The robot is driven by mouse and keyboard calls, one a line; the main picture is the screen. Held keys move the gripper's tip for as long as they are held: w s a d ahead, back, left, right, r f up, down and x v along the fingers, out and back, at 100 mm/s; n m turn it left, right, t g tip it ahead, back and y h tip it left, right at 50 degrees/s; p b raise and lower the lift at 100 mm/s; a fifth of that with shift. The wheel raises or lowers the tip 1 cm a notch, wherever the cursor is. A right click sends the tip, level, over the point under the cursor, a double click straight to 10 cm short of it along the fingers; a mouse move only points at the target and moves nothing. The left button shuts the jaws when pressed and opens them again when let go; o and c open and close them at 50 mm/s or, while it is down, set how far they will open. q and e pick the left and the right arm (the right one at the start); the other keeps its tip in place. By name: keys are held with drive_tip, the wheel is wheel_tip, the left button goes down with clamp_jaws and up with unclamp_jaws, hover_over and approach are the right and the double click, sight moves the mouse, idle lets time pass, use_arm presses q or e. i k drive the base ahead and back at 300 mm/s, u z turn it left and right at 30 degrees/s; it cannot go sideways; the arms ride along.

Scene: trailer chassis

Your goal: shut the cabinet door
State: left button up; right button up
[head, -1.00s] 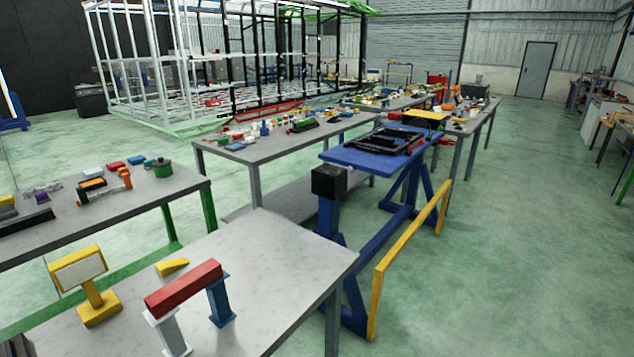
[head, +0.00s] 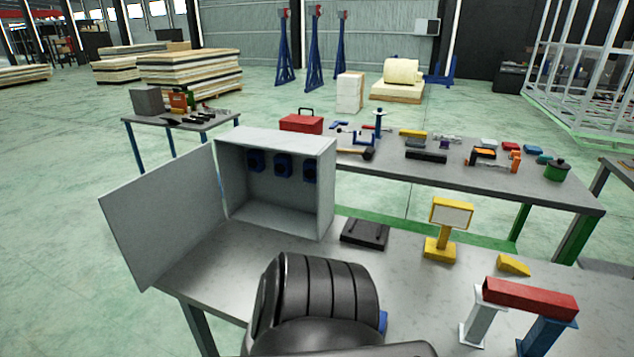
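The grey cabinet (head: 322,185) stands on the near grey table in the head view. Its door (head: 165,217) is hinged at the cabinet's left side and stands wide open, swung out to the left past the table's edge. Several dark blue fittings (head: 283,166) show on the inside back wall. A black, ribbed part of my own arm fills the bottom middle and hides part of the table. I see neither gripper.
On the near table (head: 402,283) are a black flat case (head: 365,233), a yellow stand with a pale panel (head: 447,228), a yellow wedge (head: 513,265) and a red bar on posts (head: 530,297). A second table (head: 560,191) with tools stands behind. Floor left of the door is clear.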

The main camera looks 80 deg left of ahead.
sight(157, 217)
drive_tip(key=z, duration=0.85)
drive_tip(key=k, duration=2.8)
drive_tip(key=u, duration=2.35)
drive_tip(key=i, duration=0.5)
drive_tip(key=u, duration=1.4)
drive_tip(key=k, duration=0.65)
drive_tip(key=u, duration=0.05)
